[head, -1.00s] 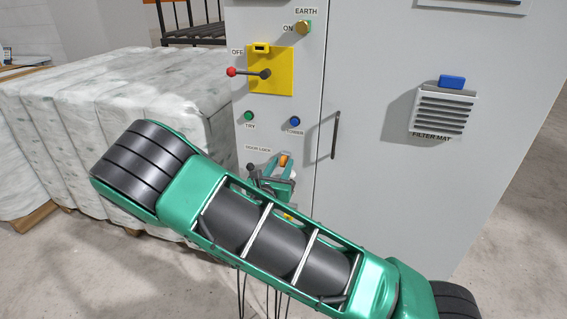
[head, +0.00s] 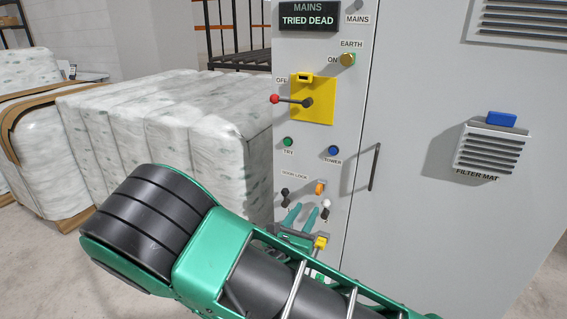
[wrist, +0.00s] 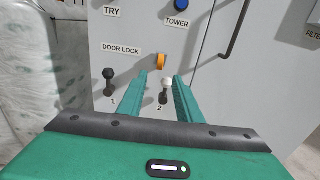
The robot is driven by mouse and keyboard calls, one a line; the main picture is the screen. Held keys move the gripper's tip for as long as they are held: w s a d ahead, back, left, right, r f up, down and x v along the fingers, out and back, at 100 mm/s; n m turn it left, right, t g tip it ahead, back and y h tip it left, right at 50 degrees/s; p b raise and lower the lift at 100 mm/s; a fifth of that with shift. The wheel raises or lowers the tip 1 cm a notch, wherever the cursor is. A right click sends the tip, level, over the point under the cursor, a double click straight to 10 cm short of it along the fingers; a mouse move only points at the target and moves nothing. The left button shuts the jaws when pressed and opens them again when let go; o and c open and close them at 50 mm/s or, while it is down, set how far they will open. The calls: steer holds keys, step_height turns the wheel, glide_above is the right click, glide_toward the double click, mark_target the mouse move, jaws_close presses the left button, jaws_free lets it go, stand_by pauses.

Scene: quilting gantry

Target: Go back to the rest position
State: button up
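My gripper (head: 311,208) is in front of the lower part of the grey cabinet's control panel (head: 308,240), below the DOOR LOCK label. In the wrist view its two green fingers (wrist: 160,76) are apart, with no held object visible. A white-tipped lever marked 2 (wrist: 166,86) shows between the fingers; I cannot tell how near they are to it. A black-tipped lever marked 1 (wrist: 108,74) is left of the fingers. An orange knob (wrist: 160,61) sits just above the fingertips. My green arm crosses the bottom of the head view.
A yellow plate with a red-tipped handle (head: 275,99) is higher on the panel, beside OFF. A display (head: 309,16) reads MAINS TRIED DEAD. A door handle (head: 375,167) stands out to the right. Wrapped white bales (head: 190,115) stand close on the left.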

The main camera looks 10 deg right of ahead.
steer(key=s+d+m+g, duration=0.65)
steer(key=d+m, duration=0.25)
steer(key=d, duration=0.2)
steer(key=s+d+m+g, duration=0.65)
steer(key=d+m, duration=0.35)
steer(key=d, duration=0.2)
steer(key=s+r+m+y, duration=0.2)
steer(key=s+m+y, duration=0.1)
steer(key=s+m, duration=0.2)
steer(key=s+a+r+m+g+y, duration=0.1)
steer(key=s+r+m+y, duration=0.2)
steer(key=s+m, duration=0.3)
steer(key=s+r+m+y, duration=0.3)
steer(key=s+m+y, duration=0.1)
steer(key=s, duration=0.6)
steer(key=shift+a+m+g+y, duration=0.2)
steer(key=shift+m+g+y, duration=0.15)
steer(key=shift+m, duration=0.35)
steer(key=shift+r, duration=0.1)
